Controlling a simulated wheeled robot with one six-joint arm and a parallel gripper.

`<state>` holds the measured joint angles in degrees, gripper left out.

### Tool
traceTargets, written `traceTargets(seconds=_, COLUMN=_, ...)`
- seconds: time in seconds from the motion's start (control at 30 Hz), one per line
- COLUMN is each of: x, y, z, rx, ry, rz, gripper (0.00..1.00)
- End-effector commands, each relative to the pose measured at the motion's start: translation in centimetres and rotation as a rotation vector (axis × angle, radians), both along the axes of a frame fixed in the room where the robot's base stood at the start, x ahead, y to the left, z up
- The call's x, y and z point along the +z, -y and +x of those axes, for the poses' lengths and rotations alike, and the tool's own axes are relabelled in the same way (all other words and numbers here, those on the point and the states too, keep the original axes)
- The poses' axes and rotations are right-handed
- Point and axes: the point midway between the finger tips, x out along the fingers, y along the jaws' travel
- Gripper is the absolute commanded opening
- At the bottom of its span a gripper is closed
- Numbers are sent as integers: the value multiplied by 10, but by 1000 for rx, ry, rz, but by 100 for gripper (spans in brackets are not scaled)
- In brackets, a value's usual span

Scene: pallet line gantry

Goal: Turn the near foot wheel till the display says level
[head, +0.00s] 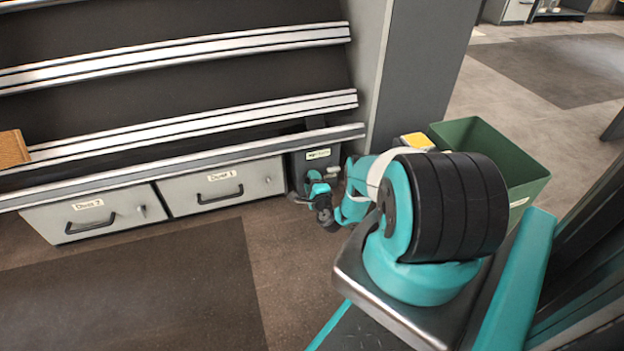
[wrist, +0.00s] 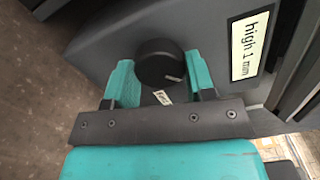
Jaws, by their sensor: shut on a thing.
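The near foot wheel (wrist: 158,62) is a round black knob with a pale mark on its face, on the dark grey foot housing (wrist: 100,38). My gripper (wrist: 160,70) has one teal finger on each side of the wheel and is shut on it. In the head view my gripper (head: 319,190) is low at the right end of the rack and hides the wheel. The display (wrist: 253,46) reads "high 1 mm" in the wrist view; in the head view it is a small pale label (head: 318,154), too small to read surely.
Two grey drawers, one on the left (head: 95,217) and one nearer my gripper (head: 222,187), sit under the sloped rack. A grey post (head: 415,70) rises behind my arm. A green bin (head: 520,165) stands right of it. The floor before the drawers is clear.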

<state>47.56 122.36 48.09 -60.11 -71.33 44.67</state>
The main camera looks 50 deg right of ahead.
Motion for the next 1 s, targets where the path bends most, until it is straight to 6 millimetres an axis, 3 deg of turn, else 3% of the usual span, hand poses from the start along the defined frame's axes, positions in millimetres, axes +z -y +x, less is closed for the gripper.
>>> traceTargets(seconds=0.6, x=2, y=0, z=-1, rx=-3, ry=-297, rz=-484, gripper=26)
traceTargets(seconds=1.0, x=1, y=1, z=-1, rx=-3, ry=-414, rz=-673, gripper=26)
